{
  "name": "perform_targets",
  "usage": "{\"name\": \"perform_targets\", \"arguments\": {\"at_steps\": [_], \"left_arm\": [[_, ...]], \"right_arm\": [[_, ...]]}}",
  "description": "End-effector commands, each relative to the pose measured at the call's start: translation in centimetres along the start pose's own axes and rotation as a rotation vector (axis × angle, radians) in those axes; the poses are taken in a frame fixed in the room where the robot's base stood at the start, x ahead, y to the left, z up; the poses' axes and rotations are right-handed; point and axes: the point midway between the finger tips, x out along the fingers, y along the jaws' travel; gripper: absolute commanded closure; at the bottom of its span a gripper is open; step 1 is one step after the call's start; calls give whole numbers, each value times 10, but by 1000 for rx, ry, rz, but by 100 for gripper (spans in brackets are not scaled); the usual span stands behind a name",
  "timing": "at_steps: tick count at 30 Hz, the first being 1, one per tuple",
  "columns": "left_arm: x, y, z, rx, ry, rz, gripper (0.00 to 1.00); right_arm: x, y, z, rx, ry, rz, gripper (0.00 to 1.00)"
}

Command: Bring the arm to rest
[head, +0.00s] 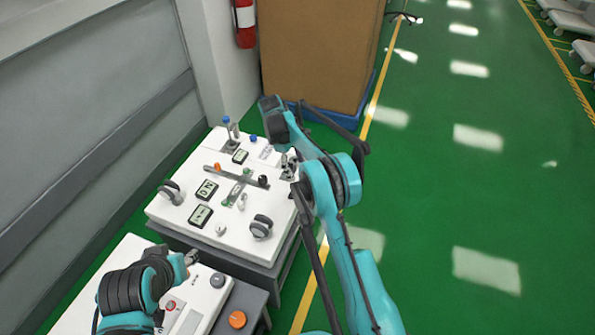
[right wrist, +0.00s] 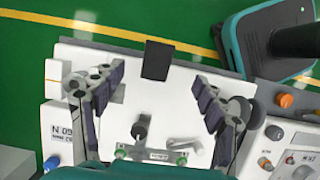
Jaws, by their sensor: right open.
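My right arm (head: 345,240), teal with dark joints, reaches up from the bottom and bends over the right side of the far white cart panel (head: 165,213). Its gripper (head: 288,166) hangs small and partly hidden beside that panel's right edge. In the right wrist view the right gripper (right wrist: 158,108) has its two fingers wide apart, with nothing between them, over the white panel. My left arm (head: 125,295) is folded at the lower left. Its gripper (head: 191,258) shows only as a small metal tip above the nearer cart, and its jaws cannot be made out.
The far panel carries displays (head: 201,216), dark round knobs (head: 261,226) and a grey bar (head: 236,176). The nearer cart has an orange knob (head: 237,319). A brown box (head: 320,50) stands behind, by a grey wall (head: 90,120).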

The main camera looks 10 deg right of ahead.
Motion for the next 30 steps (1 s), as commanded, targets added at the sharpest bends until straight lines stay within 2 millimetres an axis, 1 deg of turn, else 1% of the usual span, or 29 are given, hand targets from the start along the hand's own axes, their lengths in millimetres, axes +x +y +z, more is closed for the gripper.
{"name": "perform_targets", "arguments": {"at_steps": [11,14,17,20,22,24,27,30], "left_arm": [[0,0,0,0,0,0,60],[0,0,0,0,0,0,60],[0,0,0,0,0,0,60],[0,0,0,0,0,0,60],[0,0,0,0,0,0,60],[0,0,0,0,0,0,60],[0,0,0,0,0,0,60],[0,0,0,0,0,0,60]], "right_arm": [[0,0,0,0,0,0,28],[-5,-1,3,9,6,4,28],[-23,-4,13,42,32,19,28],[-51,-12,32,104,78,45,28],[-73,-22,49,157,120,66,28],[-92,-34,66,213,164,85,28],[-115,-53,90,291,228,110,28],[-133,-76,116,372,294,131,28]]}}
